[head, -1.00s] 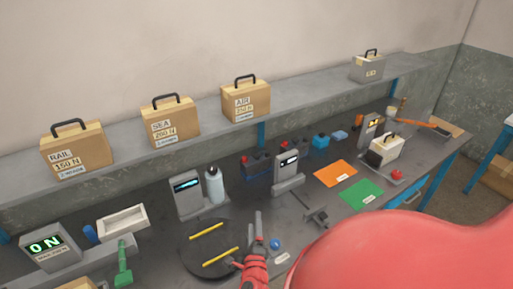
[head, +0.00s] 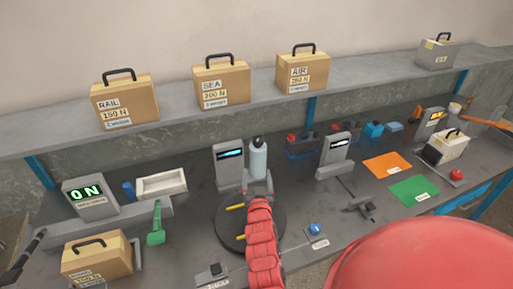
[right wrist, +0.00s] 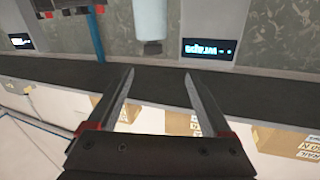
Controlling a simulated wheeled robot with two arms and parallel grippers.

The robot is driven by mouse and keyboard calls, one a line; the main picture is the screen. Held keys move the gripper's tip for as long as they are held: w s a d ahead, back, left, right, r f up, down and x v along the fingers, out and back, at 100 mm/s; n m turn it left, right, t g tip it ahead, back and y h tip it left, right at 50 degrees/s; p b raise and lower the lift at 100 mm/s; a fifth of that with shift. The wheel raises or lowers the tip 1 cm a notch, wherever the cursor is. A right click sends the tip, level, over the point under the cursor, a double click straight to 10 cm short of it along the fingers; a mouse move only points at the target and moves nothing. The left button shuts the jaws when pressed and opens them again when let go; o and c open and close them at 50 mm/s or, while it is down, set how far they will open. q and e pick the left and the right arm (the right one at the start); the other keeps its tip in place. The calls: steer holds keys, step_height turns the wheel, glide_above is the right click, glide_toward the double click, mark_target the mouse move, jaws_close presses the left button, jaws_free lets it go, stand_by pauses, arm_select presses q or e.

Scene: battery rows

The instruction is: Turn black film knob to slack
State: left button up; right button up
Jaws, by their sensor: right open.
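A small black knob (head: 215,269) sits on a pale labelled base at the front edge of the bench in the head view. Its label is too small to read, and its turn position is unclear. My right gripper (head: 258,184) is open and empty over the far part of the black turntable, beyond the knob and to its right. In the right wrist view its two fingers (right wrist: 159,76) stand apart with nothing between them. The knob is not seen there. My left gripper is not clearly in view.
The black turntable (head: 224,236) bears yellow strips and is partly hidden by my right arm. A grey display post (head: 228,168) and a bottle (head: 258,160) stand behind it. A blue knob (head: 314,229) lies to the right. A case (head: 97,263) and green handle (head: 156,225) stand left.

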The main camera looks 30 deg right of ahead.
steer(key=d+n, duration=0.1)
glide_toward(258, 145)
steer(key=x, duration=0.3)
steer(key=shift+h, duration=0.3)
steer(key=b+x, duration=0.2)
steer(key=x, duration=0.2)
steer(key=b+x, duration=0.2)
steer(key=x, duration=0.2)
steer(key=shift+a+f, duration=0.1)
steer(key=shift+f, duration=0.1)
steer(key=shift+w+d+r, duration=0.15)
steer(key=shift+w+d, duration=0.25)
steer(key=shift+w, duration=0.15)
